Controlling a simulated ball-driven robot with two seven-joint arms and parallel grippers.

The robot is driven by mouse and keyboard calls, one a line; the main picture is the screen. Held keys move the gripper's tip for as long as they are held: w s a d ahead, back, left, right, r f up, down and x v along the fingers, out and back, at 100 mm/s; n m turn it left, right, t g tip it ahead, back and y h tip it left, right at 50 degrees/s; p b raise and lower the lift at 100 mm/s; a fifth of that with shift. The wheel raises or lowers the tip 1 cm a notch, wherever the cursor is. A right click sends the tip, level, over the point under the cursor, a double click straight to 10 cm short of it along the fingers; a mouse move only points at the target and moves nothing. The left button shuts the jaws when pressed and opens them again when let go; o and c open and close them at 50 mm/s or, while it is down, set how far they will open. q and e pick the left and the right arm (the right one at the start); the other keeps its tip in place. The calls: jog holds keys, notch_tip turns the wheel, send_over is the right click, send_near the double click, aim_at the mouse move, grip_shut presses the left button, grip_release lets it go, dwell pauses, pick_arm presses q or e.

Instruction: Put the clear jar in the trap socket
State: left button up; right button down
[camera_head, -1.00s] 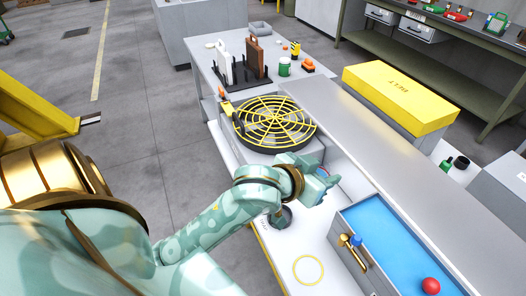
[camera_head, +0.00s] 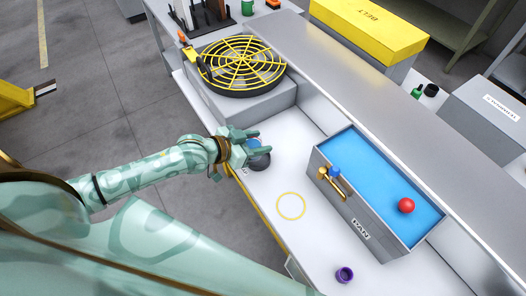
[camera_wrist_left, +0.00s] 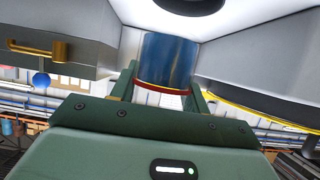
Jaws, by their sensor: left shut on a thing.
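My left gripper (camera_head: 250,143) is shut on a bluish, glassy cylinder, which I take to be the clear jar (camera_wrist_left: 168,60). In the left wrist view the jar stands between the two fingers, with a red band at its near end. In the head view the fingers mostly hide it. A dark round fitting (camera_head: 259,161), likely the trap socket, sits on the white counter just below the fingers. It also shows, cut off, at the top of the left wrist view (camera_wrist_left: 190,4). I cannot tell whether the jar touches it. My right gripper is not in view.
A grey tray with a blue floor (camera_head: 370,190) stands right of the gripper, with a red ball (camera_head: 406,205) and brass fittings (camera_head: 334,183). A yellow-caged fan (camera_head: 240,65) is behind. A yellow ring (camera_head: 291,206) and a purple cup (camera_head: 344,274) are on the counter.

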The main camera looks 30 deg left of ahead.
aim_at(258, 143)
pick_arm(q)
jog(key=shift+w+d+f+b, duration=0.2)
jog(key=shift+w+f+b, duration=0.2)
jog(key=shift+w+f, duration=0.7)
jog(key=f+b, duration=0.1)
jog(key=f, duration=0.3)
jog(key=shift+w+b, duration=0.2)
jog(key=shift+b, duration=0.2)
jog(key=shift+r, duration=0.15)
jog(key=o, duration=1.1)
